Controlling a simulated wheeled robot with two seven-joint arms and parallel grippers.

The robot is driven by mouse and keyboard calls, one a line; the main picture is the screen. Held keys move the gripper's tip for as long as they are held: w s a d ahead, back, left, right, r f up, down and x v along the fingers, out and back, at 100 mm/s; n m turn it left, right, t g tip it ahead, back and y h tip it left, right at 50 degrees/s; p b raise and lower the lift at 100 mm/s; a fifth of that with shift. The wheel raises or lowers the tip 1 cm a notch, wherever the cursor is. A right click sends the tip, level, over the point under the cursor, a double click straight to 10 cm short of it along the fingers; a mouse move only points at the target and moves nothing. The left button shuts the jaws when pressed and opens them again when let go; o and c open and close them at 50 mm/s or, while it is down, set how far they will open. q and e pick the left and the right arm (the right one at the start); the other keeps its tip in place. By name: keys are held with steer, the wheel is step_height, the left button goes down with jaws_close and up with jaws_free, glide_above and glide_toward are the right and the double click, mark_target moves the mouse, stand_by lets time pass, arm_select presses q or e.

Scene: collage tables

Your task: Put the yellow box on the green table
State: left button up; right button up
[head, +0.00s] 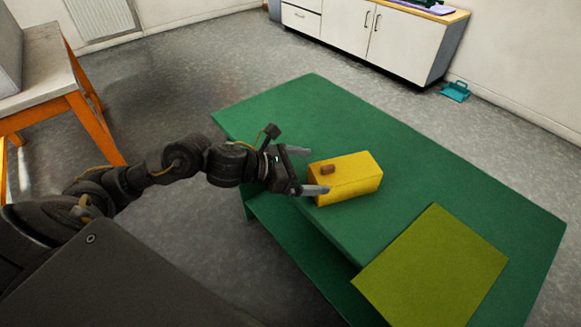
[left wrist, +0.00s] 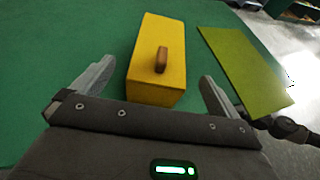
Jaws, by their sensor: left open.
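The yellow box (head: 358,172) stands on the green table (head: 300,110), near its left edge. It has a small brown handle on top. My left gripper (head: 308,170) is open at the near left end of the box, with its fingers apart and nothing held. In the left wrist view the box (left wrist: 158,60) lies ahead, between the lines of the two open fingers (left wrist: 152,85). My right gripper does not show in the head view.
A flat olive-green sheet (head: 435,268) lies on the table to the right of the box. The back part of the tabletop is bare. A wooden table with orange legs (head: 90,130) stands at the left, and white cabinets (head: 370,32) stand at the back.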

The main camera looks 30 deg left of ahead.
arm_select(q)
steer(key=shift+b+v, duration=0.35)
steer(key=shift+v, duration=2.55)
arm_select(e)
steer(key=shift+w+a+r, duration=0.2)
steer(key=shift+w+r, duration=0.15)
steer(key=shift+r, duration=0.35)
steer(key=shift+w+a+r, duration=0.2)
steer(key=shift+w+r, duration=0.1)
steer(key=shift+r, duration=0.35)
